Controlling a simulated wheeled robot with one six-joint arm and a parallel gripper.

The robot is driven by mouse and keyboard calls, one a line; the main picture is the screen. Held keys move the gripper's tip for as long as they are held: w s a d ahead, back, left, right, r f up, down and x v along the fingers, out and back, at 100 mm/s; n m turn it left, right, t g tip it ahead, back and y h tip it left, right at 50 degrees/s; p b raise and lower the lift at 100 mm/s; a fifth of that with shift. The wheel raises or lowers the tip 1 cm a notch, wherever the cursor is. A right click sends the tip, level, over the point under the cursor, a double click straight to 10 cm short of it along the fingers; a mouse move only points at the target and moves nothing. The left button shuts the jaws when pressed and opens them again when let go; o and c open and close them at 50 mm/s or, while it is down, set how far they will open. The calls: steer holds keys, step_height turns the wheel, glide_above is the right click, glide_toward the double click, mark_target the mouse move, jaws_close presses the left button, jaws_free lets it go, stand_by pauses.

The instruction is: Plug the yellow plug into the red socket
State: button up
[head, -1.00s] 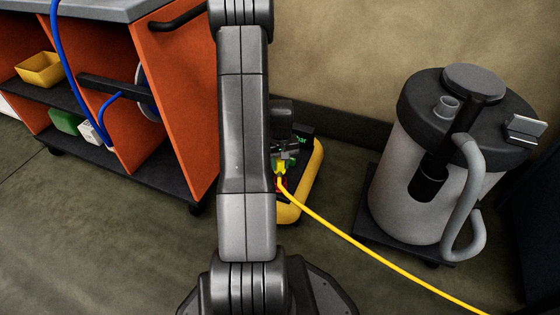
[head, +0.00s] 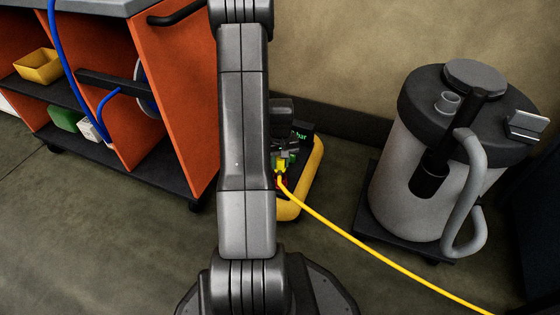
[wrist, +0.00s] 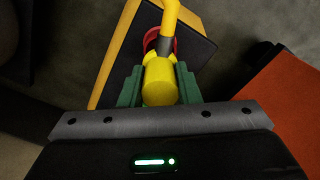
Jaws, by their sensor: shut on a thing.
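In the wrist view my gripper (wrist: 158,72) is shut on the yellow plug (wrist: 160,84), with a green finger on each side of it. A yellow cable (wrist: 170,14) runs from the plug past the red socket (wrist: 151,38). The socket shows only in part, as a red rim behind the plug and cable. I cannot tell whether the plug touches or enters it. In the head view the plug (head: 282,166) shows small beside my arm, above a yellow-edged unit (head: 316,172). My arm hides much of the gripper and unit there.
An orange cabinet (head: 176,105) with shelves stands at the left, with a blue hose (head: 63,50) hanging in front. A grey drum vacuum (head: 405,165) stands at the right. The yellow cable trails across the floor to the lower right. Floor between unit and vacuum is otherwise clear.

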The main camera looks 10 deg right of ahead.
steer(key=shift+f, duration=0.25)
steer(key=shift+f+b, duration=0.35)
steer(key=shift+b, duration=0.05)
steer(key=shift+f+b, duration=0.85)
steer(key=shift+f, duration=0.35)
stand_by(0.3)
steer(key=o, duration=1.1)
steer(key=shift+r, duration=0.15)
step_height(320, 180, up, 14)
steer(key=p, duration=0.5)
steer(key=shift+p, duration=0.4)
steer(key=shift+f, duration=0.25)
